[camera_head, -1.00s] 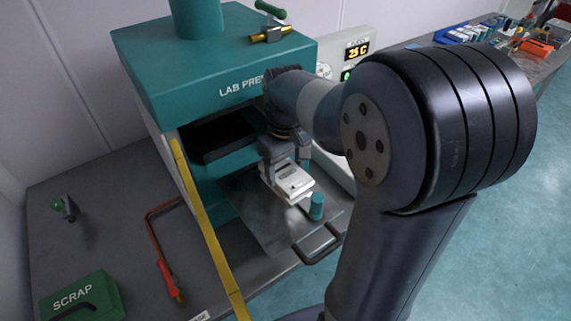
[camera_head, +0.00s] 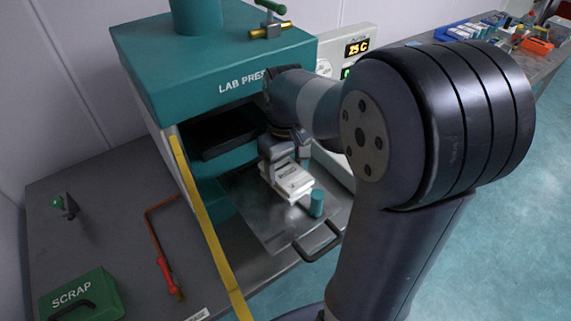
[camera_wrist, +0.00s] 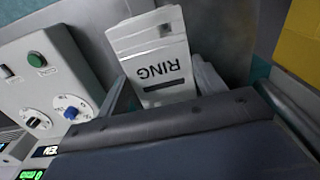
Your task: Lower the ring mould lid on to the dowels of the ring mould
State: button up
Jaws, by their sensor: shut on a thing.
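My gripper (camera_head: 286,168) is shut on the white ring mould lid (camera_head: 294,177), over the press's pulled-out metal tray. The lid is a pale block with dark lettering. Its face reading RING shows in the wrist view (camera_wrist: 158,68), beyond the dark gripper body (camera_wrist: 190,140). The ring mould (camera_head: 296,195) shows as a pale layer directly under the lid, mostly covered by it. A pale edge also shows beside the lid in the wrist view (camera_wrist: 208,80). The dowels are hidden, and I cannot tell whether lid and mould touch.
The tray (camera_head: 265,222) has a dark front handle (camera_head: 318,243), with a teal cylinder (camera_head: 316,203) by the mould. The teal press (camera_head: 215,65) stands behind. A yellow strip (camera_head: 208,225) runs along its left. A red-handled tool (camera_head: 167,272) and green SCRAP box (camera_head: 80,297) lie left.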

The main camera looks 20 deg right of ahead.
jog(key=shift+f, duration=0.35)
jog(key=o, duration=1.3)
notch_tip(320, 180, up, 11)
jog(key=shift+f+b, duration=0.1)
jog(key=shift+b, duration=0.25)
jog(key=shift+f, duration=0.1)
notch_tip(320, 180, down, 11)
jog(key=shift+r, duration=0.2)
jog(key=shift+r+p, duration=0.2)
jog(key=shift+p, duration=0.1)
jog(key=shift+r, duration=0.1)
